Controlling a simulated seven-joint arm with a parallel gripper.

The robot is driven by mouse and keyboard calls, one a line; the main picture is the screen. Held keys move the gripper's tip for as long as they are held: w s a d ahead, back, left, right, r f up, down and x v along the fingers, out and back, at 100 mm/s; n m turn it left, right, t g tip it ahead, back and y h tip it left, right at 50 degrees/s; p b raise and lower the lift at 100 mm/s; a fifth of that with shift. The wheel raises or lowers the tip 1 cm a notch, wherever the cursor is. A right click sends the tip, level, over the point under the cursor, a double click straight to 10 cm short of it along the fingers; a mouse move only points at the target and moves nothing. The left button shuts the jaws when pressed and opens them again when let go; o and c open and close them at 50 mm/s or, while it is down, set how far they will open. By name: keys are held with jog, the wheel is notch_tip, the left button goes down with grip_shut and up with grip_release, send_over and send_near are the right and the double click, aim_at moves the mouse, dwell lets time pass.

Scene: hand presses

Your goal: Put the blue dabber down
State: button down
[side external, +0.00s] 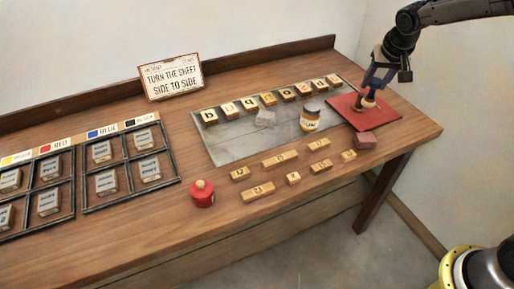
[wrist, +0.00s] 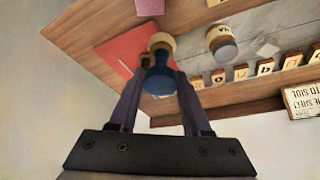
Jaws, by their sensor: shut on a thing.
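My gripper (side external: 373,86) is at the right end of the table, low over the red mat (side external: 388,115). In the wrist view my gripper (wrist: 158,82) is shut on the blue dabber (wrist: 162,79), with a finger on each side. The dabber has a blue body and a pale wooden end that points away from my palm. In the side view its wooden part (side external: 369,102) shows below the fingers, and the fingers hide most of the rest. The red mat also shows beyond it in the wrist view (wrist: 122,50). I cannot tell whether the dabber touches the mat.
A labelled jar (side external: 310,120) stands on the grey plate (side external: 240,148), left of the mat. A brownish-pink block (side external: 365,140) sits by the mat's front edge. Lettered blocks (side external: 281,159) lie in front of the plate. A red dabber (side external: 202,194) stands further left.

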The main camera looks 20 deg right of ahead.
jog(key=a+f+n+y, duration=0.15)
jog(key=a+n, duration=0.45)
jog(key=a, duration=2.1)
jog(key=shift+t+y, duration=0.3)
jog(key=shift+y, duration=0.05)
jog(key=shift+w+a+f, duration=0.8)
jog(key=shift+w+f, duration=1.25)
jog(key=shift+f, duration=0.05)
jog(key=shift+w+a+f, duration=0.85)
jog(key=shift+w+f, duration=1.15)
jog(key=shift+f, duration=0.05)
jog(key=shift+w+a+f, duration=0.8)
jog(key=shift+w+f, duration=1.25)
jog(key=shift+f, duration=0.05)
jog(key=shift+f, duration=0.1)
jog(key=shift+c, duration=1.8)
grip_release()
